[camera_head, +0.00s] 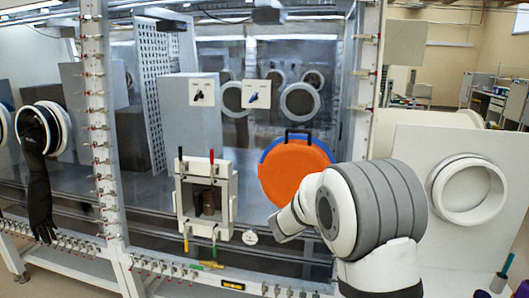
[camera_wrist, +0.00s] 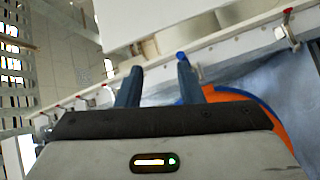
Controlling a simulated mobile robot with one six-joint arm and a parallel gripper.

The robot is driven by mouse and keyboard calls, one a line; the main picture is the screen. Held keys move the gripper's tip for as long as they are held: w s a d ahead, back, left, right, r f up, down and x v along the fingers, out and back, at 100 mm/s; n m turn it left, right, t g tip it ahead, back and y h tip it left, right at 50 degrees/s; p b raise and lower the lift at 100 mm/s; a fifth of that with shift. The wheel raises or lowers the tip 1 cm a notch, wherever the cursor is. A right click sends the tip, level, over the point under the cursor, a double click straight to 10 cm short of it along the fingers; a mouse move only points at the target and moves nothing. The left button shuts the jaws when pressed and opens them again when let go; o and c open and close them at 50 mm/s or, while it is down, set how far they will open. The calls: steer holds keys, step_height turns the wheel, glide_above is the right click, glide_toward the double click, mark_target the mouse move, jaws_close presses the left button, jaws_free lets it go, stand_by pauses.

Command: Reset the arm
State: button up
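My arm (camera_head: 375,210) is raised and bent in the right half of the head view, in front of the glovebox row. Its far end reaches left to the lower edge of the orange round cover (camera_head: 290,172). I cannot make out the fingers in the head view. In the wrist view my gripper (camera_wrist: 158,70) shows two blue-grey fingers standing apart. The gap between them is empty, so the gripper is open. Part of the orange cover (camera_wrist: 235,95) with its blue rim shows behind the right finger and the gripper body.
Coloured-handled tools (camera_head: 208,265) lie along the front ledge. A black glove (camera_head: 38,190) hangs from a port at left. A white panel with a round port (camera_head: 470,190) stands right of my arm.

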steer(key=a+r+t+y, duration=0.4)
steer(key=a+y, duration=0.2)
steer(key=y, duration=0.3)
steer(key=s+a+f+n+g+y+b, duration=0.1)
steer(key=s+a+y, duration=0.1)
steer(key=s+y, duration=0.15)
steer(key=s+a+f+g+y, duration=0.1)
steer(key=s+a+y, duration=0.15)
steer(key=s, duration=0.25)
steer(key=s+d+f+m+g, duration=0.1)
steer(key=s+f+g, duration=0.2)
steer(key=s, duration=0.6)
steer(key=s+d+f+m+g, duration=0.1)
steer(key=s+f+m+g, duration=0.1)
steer(key=s, duration=0.7)
steer(key=s+d+f+m+g+b, duration=0.1)
steer(key=s+f+g, duration=0.3)
steer(key=s, duration=0.5)
steer(key=shift+s+d+f+m, duration=0.15)
steer(key=shift+d+f+m, duration=0.15)
steer(key=shift+d, duration=0.1)
